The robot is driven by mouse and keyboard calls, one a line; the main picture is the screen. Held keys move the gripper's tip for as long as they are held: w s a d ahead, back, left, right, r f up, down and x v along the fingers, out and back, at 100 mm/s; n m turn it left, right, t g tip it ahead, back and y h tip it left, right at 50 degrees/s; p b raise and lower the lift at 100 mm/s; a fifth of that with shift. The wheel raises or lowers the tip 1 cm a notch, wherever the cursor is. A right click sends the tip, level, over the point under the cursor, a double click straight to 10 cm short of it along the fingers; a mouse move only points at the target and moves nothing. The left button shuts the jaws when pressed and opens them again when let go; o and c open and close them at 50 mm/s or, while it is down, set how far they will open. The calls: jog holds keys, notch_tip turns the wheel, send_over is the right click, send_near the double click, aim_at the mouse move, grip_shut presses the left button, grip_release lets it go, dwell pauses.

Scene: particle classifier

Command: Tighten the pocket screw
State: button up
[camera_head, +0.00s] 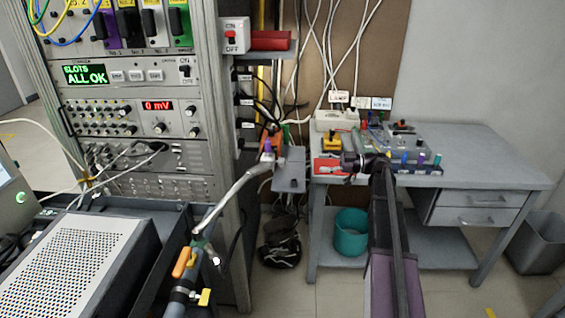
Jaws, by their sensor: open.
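My arm reaches up from the bottom of the head view over the grey bench (480,160). My gripper (347,162) is at its far end, dark and small, above the bench's left front part. It is open, and I see nothing held in it. A red item (325,167) shows just beside the gripper; I cannot tell whether they touch. I cannot make out which part is the pocket screw. A bent metal pipe (232,192) at left centre carries an orange handle (182,262) and a yellow knob (204,297), well away from my gripper.
Several coloured small parts (421,159) line the bench front. A white power strip (337,120) stands behind. An instrument rack (150,130) and a perforated box (70,268) fill the left. A teal bin (351,233) sits under the bench. The bench's right side is clear.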

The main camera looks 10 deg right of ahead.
aim_at(282, 164)
jog(key=x, duration=1.3)
jog(key=shift+w+a, duration=0.2)
jog(key=shift+a, duration=0.15)
grip_shut()
